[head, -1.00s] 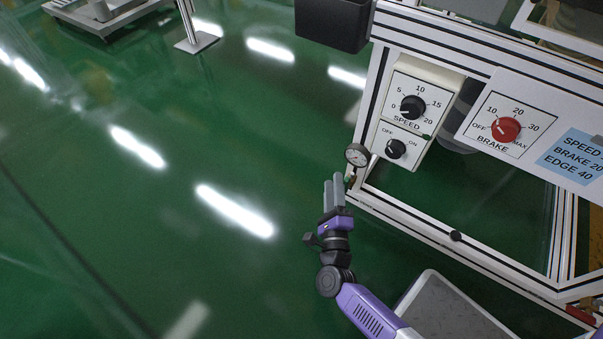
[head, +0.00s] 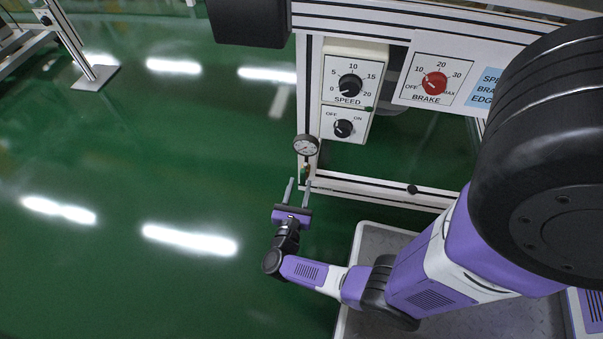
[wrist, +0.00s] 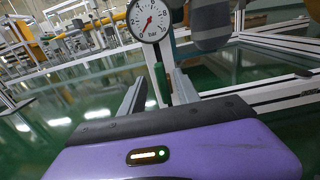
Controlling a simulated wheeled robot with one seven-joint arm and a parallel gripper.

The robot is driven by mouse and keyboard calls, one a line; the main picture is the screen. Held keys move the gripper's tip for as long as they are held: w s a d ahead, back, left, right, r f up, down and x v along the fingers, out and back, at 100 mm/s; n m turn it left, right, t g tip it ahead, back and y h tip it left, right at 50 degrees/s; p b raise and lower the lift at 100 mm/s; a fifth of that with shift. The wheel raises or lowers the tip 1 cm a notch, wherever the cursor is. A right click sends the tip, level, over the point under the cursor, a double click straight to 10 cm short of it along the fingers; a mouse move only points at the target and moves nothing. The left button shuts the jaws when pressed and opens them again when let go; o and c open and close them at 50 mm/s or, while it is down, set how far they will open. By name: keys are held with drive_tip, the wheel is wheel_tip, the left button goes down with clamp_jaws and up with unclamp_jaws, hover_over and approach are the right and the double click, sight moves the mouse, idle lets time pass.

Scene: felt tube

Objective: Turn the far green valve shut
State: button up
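The green valve (wrist: 162,82) has a small upright green handle below the round white pressure gauge (wrist: 149,18) in the wrist view. In the head view the valve (head: 306,171) is tiny, with a brass-coloured body, on the frame's left post under the gauge (head: 305,145). My gripper (head: 299,182) is open just in front of it, fingers pointing at the post. In the wrist view my gripper's (wrist: 158,80) fingers stand on either side of the handle, which looks closer to the right finger. I cannot tell whether they touch it.
A speed panel (head: 349,107) and a red brake knob (head: 435,83) sit on the machine frame, right of the gauge. A black bin (head: 249,22) hangs at upper left. A low white rail (head: 370,190) runs right from the post.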

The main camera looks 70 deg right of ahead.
sight(302, 176)
drive_tip(key=shift+w+d+b, duration=0.2)
drive_tip(key=shift+d+b, duration=0.25)
drive_tip(key=shift+d, duration=2.3)
clamp_jaws()
